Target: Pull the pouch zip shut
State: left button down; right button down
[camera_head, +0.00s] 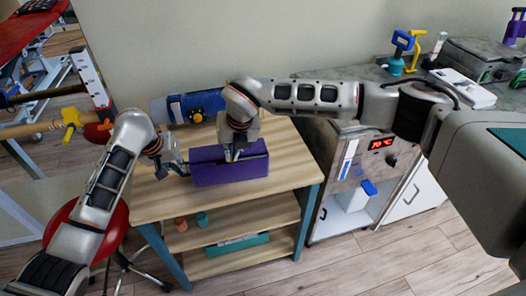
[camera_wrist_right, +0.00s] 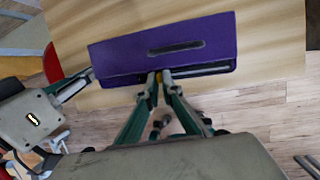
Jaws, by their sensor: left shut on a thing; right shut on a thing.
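The purple pouch (camera_head: 240,172) lies on the wooden table, and it also shows in the right wrist view (camera_wrist_right: 120,58). My left gripper (camera_head: 182,170) is shut on the pouch's left end; its fingers show at that end in the right wrist view (camera_wrist_right: 84,77). My right gripper (camera_head: 233,153) is over the middle of the pouch. In the wrist view, its fingertips (camera_wrist_right: 160,77) are shut on a small yellowish zip pull (camera_wrist_right: 156,82) at the pouch's edge. A dark slit with a pale strip (camera_wrist_right: 208,70) runs along the edge to the right of them.
The wooden table (camera_head: 285,165) has bare room around the pouch. A blue roll (camera_head: 172,110) with a dark and yellow item lies behind it. A cabinet with a red display (camera_head: 382,143) stands to the right. A red stool (camera_head: 105,222) stands at the left.

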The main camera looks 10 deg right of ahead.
pick_arm(q)
jog(key=shift+d, duration=0.1)
pick_arm(e)
jog(key=shift+a, duration=1.55)
jog(key=c, duration=2)
grip_release()
jog(key=shift+c, duration=0.2)
jog(key=shift+r, duration=0.1)
notch_tip(320, 180, up, 8)
pick_arm(q)
jog(key=c, duration=2.2)
grip_release()
